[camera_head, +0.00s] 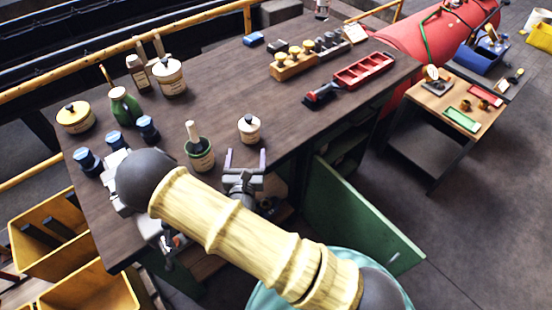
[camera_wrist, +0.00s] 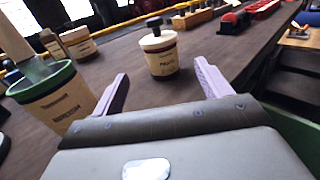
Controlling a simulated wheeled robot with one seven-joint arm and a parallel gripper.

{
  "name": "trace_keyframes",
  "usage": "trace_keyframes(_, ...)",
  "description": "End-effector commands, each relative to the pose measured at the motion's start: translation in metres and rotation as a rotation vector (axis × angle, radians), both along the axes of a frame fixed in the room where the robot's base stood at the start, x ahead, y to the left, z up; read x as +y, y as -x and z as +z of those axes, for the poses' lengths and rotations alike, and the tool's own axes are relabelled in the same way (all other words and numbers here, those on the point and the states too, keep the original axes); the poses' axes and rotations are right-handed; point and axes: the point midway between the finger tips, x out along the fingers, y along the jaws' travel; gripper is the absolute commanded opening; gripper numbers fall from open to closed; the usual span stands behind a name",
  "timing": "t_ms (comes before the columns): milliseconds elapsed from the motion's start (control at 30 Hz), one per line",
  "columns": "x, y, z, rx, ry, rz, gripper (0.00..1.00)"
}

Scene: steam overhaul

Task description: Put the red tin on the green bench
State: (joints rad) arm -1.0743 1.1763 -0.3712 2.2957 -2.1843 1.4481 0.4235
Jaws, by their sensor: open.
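A small round tin (camera_head: 249,128) with a cream label, dark red bands and a black knob stands upright near the front edge of the large bench (camera_head: 225,75). It also shows in the wrist view (camera_wrist: 161,52). No plainly all-red tin shows, so this may be the red tin. The bench has a dark brown top and a green door (camera_head: 350,215) hanging open below. My gripper (camera_head: 245,160) is open and empty, just in front of the small tin. In the wrist view, its lilac fingers (camera_wrist: 161,75) point towards the tin, which is beyond their tips.
A green pot (camera_head: 200,155) stands left of the tin; blue-capped jars (camera_head: 148,128) and larger tins (camera_head: 169,77) stand farther left. A red tray (camera_head: 362,71) and wooden block with knobs (camera_head: 292,65) lie towards the back. The middle of the top is clear. A small table (camera_head: 450,105) stands right.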

Motion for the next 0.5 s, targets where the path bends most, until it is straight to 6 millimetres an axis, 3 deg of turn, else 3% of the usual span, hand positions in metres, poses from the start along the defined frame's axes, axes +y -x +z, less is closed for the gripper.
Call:
trace_keyframes(133, -0.011, -0.002, 0.004, 0.000, -0.012, -0.045, 0.77)
trace_keyframes(233, -0.038, -0.003, 0.015, 0.000, -0.047, -0.165, 0.77)
trace_keyframes(367, -0.101, 0.004, 0.036, 0.012, -0.143, -0.447, 0.77)
trace_keyframes(500, -0.169, 0.035, 0.050, 0.044, -0.303, -0.802, 0.77)
